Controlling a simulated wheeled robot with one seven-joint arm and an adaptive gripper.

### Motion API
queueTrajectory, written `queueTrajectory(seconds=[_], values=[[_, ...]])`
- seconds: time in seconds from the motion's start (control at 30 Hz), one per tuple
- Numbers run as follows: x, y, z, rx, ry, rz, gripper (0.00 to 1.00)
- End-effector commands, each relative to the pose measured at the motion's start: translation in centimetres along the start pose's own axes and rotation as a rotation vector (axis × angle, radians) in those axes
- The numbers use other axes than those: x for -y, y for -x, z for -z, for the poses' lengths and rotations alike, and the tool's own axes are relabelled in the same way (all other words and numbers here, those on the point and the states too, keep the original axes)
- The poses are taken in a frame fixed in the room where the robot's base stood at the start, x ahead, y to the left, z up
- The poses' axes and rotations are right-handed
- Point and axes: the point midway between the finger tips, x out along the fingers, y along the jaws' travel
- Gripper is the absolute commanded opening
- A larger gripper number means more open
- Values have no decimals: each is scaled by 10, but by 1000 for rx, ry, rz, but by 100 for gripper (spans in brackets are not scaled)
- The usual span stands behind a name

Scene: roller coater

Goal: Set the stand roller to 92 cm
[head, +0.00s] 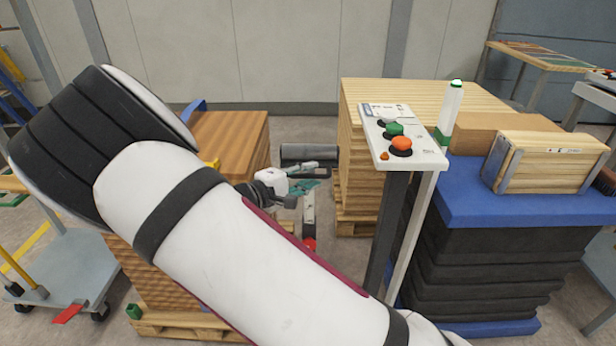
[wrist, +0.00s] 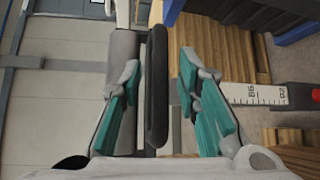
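The stand roller shows in the head view as a dark grey roller (head: 308,152) above a pale scale post (head: 308,212) with a red part (head: 309,245) low down. My gripper (head: 305,178), with teal finger pads, is just below the roller. In the wrist view my gripper (wrist: 159,75) is open around a black bar (wrist: 157,95), with a visible gap on both sides. The grey roller (wrist: 121,70) lies beside the bar, partly behind the left finger. The scale (wrist: 255,94) carries small marks, one like 86, and a red part (wrist: 316,95) at the right edge.
A brown stack (head: 230,140) on a pallet stands left, and a wooden stack (head: 350,140) right. A control panel (head: 400,135) with green and orange buttons stands nearer. A blue-topped table (head: 500,200) carries a wooden crate (head: 545,160). My arm hides much of the floor.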

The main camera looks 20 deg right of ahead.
Motion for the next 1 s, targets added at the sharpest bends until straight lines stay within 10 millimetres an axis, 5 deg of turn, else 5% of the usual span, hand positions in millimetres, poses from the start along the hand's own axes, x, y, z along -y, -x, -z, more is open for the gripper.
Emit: queueTrajectory(seconds=[0.37,1.0], values=[[1,8,0,-1,-1,3,31],[1,114,1,-2,-1,2,31]])
